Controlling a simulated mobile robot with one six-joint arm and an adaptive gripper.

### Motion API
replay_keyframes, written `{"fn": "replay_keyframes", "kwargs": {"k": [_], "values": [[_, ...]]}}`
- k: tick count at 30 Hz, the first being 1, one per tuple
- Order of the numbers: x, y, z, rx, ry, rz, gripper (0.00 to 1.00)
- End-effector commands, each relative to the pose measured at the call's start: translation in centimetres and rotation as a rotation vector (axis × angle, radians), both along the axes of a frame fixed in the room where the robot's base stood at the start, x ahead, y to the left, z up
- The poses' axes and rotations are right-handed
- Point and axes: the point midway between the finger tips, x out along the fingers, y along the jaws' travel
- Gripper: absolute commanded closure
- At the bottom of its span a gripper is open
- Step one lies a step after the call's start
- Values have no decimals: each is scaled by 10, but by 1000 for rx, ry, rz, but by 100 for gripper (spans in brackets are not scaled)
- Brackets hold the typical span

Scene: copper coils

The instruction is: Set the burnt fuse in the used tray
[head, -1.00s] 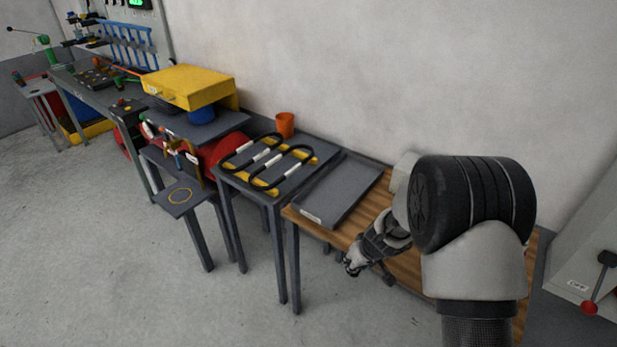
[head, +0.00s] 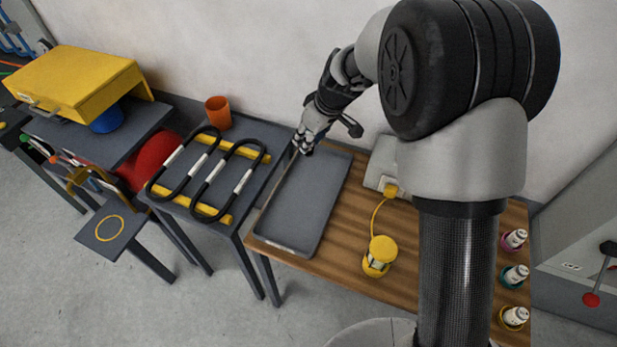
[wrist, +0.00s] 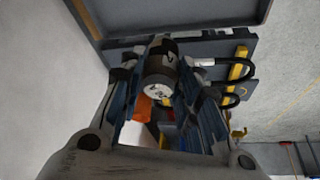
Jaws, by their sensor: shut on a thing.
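The grey tray (head: 310,205) with a pale label on its front edge lies on the wooden table; its floor looks bare. My gripper (head: 303,148) is over the far left end of this tray, above its rim. In the wrist view my gripper (wrist: 160,85) is shut on a short dark grey cylinder, the burnt fuse (wrist: 160,66), with a pale marked end towards the camera. The tray also shows at the top of the wrist view (wrist: 195,12). In the head view the fuse is hard to make out among the fingers.
A rack with black coils (head: 205,175) and an orange cup (head: 218,112) stand left of the tray. Right of it are a yellow capped device (head: 379,255) on a cord and several white cylinders with coloured rings (head: 515,276). The wall is close behind.

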Motion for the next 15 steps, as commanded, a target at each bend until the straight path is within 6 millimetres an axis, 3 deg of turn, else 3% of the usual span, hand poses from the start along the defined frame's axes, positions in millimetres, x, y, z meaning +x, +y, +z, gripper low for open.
{"fn": "replay_keyframes", "kwargs": {"k": [9, 15], "values": [[-2, 0, -90, -1, 8, -2, 93], [-1, 0, -134, 0, 6, -2, 93]]}}
